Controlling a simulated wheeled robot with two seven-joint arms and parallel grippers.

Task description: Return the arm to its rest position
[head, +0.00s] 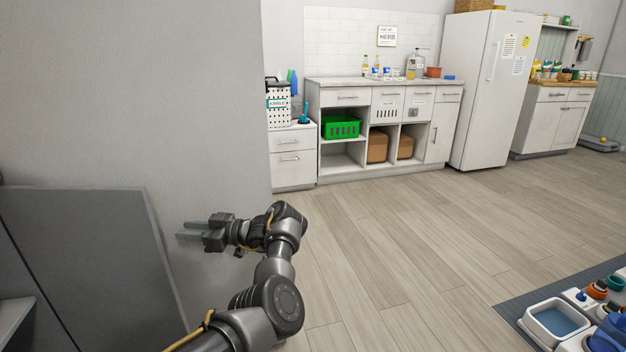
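My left arm reaches up from the bottom of the head view. My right gripper is not in view.
A dark grey panel (85,240) stands at the left by the wall. The wooden floor (410,250) is clear ahead. A white counter (345,165) and fridge (490,90) stand at the back. A mat with a water tray (555,320) lies lower right.

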